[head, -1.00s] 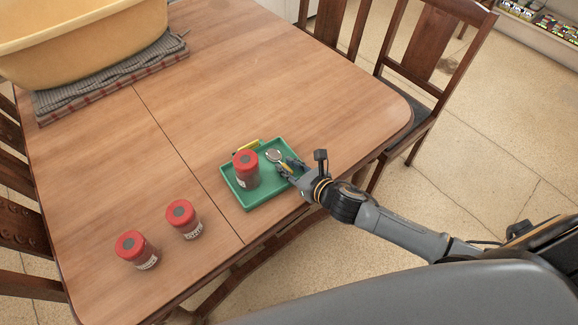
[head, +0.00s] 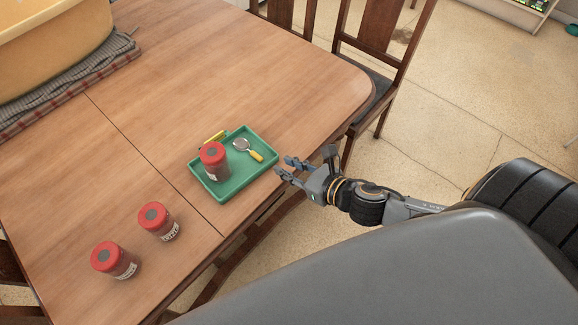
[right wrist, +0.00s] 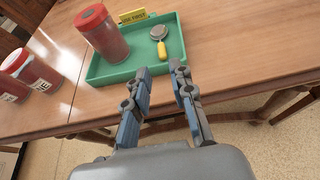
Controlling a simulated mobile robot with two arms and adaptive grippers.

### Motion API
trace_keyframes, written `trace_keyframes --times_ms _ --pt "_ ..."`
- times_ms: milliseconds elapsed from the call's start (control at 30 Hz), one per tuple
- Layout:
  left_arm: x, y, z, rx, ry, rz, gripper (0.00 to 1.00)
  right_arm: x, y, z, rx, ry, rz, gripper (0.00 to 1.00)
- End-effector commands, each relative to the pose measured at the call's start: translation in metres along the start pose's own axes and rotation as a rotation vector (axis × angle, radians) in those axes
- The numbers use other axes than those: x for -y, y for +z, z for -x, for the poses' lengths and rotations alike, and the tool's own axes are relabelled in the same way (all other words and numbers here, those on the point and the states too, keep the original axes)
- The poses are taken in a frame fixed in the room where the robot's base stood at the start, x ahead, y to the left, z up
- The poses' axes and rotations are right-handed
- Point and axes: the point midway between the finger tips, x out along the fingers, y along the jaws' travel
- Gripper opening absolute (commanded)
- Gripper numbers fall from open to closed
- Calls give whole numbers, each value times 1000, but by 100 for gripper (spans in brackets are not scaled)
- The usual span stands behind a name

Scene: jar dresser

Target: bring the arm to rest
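My right gripper (head: 285,170) is open and empty, just off the near right edge of the green tray (head: 230,192). In the right wrist view its two fingers (right wrist: 160,75) stand apart with nothing between them. A red-lidded jar (head: 214,163) stands upright in the tray. A spoon with a yellow handle (head: 256,155) lies in the tray to the right of the jar. A yellow sign (right wrist: 133,17) stands at the tray's back and reads "USE FIRST". My left gripper is not in any view.
Two more red-lidded jars (head: 158,220) (head: 115,260) stand on the wooden table (head: 220,80) left of the tray. A yellow tub (head: 50,35) sits on a folded cloth (head: 75,85) at the far left. A wooden chair (head: 375,60) stands at the table's right end.

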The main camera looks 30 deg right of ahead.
Motion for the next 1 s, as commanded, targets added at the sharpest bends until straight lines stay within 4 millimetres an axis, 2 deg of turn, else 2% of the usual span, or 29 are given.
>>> trace_keyframes --times_ms 467,600,667,767,1000 --pt "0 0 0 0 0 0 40 0 0 0 0 0 0 24" --pt "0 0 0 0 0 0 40 1 1 0 -3 -29 -93 24" --pt "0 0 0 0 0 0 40 4 3 0 -8 -66 -217 24" --pt "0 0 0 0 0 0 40 10 1 4 -18 -170 -546 24" --pt "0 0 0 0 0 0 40 17 -25 33 -5 -512 -1548 24"
